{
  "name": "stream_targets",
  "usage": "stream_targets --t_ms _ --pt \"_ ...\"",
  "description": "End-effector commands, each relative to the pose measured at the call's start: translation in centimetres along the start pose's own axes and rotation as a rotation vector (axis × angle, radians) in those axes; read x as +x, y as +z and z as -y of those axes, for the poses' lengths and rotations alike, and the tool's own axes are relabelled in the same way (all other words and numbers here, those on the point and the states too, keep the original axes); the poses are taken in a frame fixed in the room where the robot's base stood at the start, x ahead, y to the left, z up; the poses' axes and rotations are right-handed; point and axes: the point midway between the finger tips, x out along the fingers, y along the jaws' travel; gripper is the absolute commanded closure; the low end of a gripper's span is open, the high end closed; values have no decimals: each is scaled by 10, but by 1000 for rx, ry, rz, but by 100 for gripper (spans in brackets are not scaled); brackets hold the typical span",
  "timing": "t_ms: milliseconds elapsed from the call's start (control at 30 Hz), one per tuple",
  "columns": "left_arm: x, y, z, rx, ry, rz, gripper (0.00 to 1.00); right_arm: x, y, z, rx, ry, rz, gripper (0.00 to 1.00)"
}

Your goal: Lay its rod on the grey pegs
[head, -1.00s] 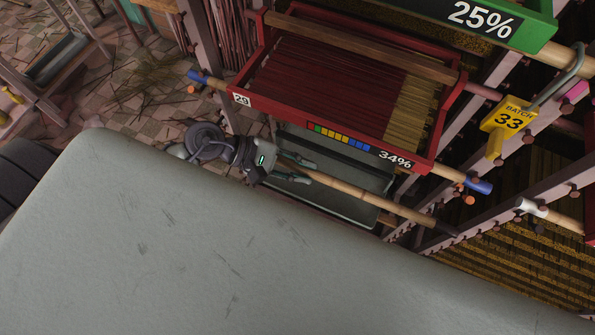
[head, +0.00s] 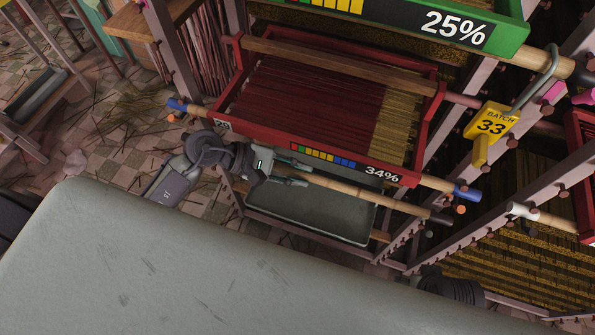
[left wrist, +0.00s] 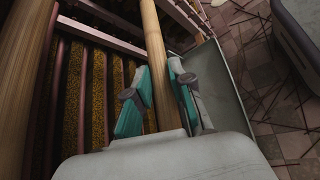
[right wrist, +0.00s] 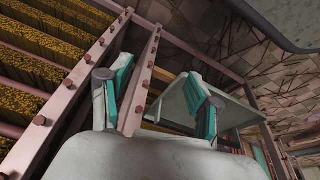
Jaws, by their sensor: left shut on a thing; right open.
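My left gripper (head: 296,174) is shut on a bamboo rod (head: 360,195), which slants down right below the front edge of a red tray (head: 300,150). The rod's right end has a dark grey cap (head: 440,216). The left wrist view shows the rod (left wrist: 153,30) between the gripper's teal fingers (left wrist: 158,78). A small dark grey peg (head: 429,234) shows just below the capped end; I cannot tell if they touch. The rod's other end is hidden by my gripper. My right gripper (right wrist: 160,95) is open beside a rack post (right wrist: 146,75) with brown pegs.
The red tray, marked 34%, has a blue-capped rod end (head: 467,193) with an orange peg (head: 460,209) below. A green tray (head: 510,38) is above. A yellow tag (head: 491,125) hangs at right. A grey trough (head: 310,215) lies under the held rod.

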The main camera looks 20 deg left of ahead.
Motion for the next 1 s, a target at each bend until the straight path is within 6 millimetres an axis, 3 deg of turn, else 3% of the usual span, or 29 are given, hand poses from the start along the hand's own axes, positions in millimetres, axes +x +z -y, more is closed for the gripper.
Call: stream_targets --t_ms 600,1000 --pt "12 -17 12 2 0 0 100 -55 -1 -2 4 6 -32 37" --pt "13 -18 12 1 1 0 100 -63 0 -2 4 6 -35 37"
